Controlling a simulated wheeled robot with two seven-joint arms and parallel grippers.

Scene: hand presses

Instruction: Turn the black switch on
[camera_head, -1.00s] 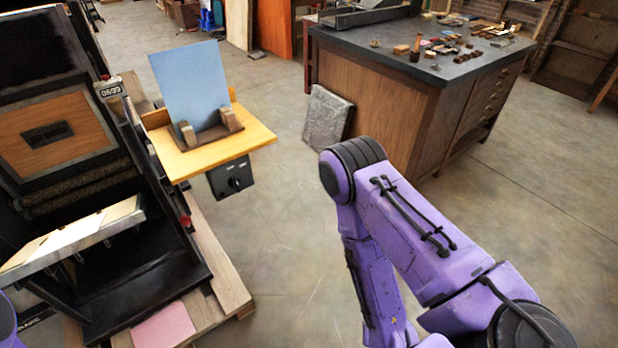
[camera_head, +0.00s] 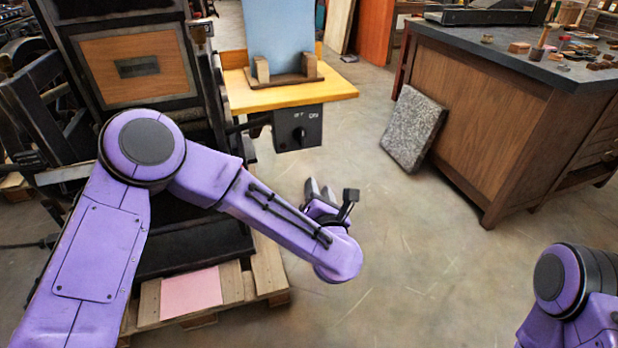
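The black switch (camera_head: 299,134) is a round knob on the front of a black box under the front edge of a yellow wooden shelf. Small white lettering shows above the knob; its setting is too small to tell. My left gripper (camera_head: 320,188) is below and slightly right of the switch box, apart from it. Its grey finger parts point up toward the box, but their gap is unclear. My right gripper is out of view; only part of my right arm shows at the lower right.
The yellow shelf (camera_head: 340,88) carries a blue panel (camera_head: 278,28) in a wooden holder. The black press (camera_head: 190,245) stands on a pallet at left, with a pink sheet (camera_head: 190,293) on the pallet. A grey slab (camera_head: 413,130) leans on the wooden cabinet (camera_head: 480,130). Floor right of the pallet is clear.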

